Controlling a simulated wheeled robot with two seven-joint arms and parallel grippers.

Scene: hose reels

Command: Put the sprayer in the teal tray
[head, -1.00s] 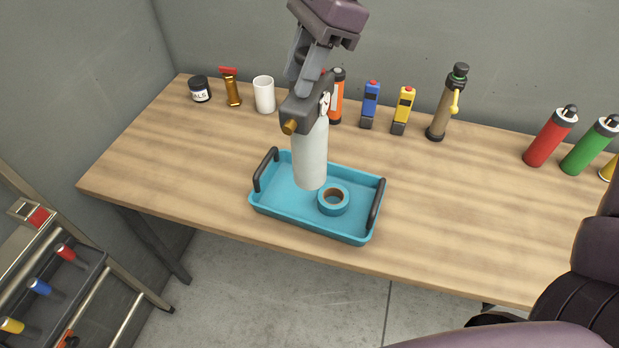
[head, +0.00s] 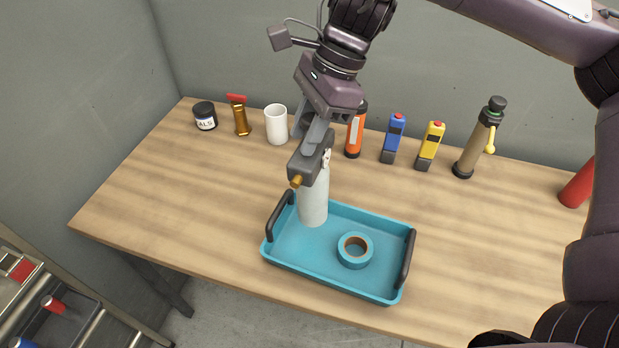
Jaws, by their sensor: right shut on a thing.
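The sprayer (head: 314,200) has a white cylindrical bottle and a dark grey head with a brass nozzle. My right gripper (head: 315,143) reaches down from above and is shut on the sprayer's head. The sprayer is nearly upright, with its base over the back left part of the teal tray (head: 325,279). I cannot tell whether the base touches the tray floor. The tray lies on the wooden table and has a dark handle at each end. My left gripper is not in view.
A teal tape roll (head: 355,251) lies in the tray, right of the sprayer. Along the back stand a black jar (head: 205,116), a white cup (head: 276,125), an orange flashlight (head: 355,133), blue (head: 393,139) and yellow (head: 430,146) devices, and a brown cylinder (head: 475,143).

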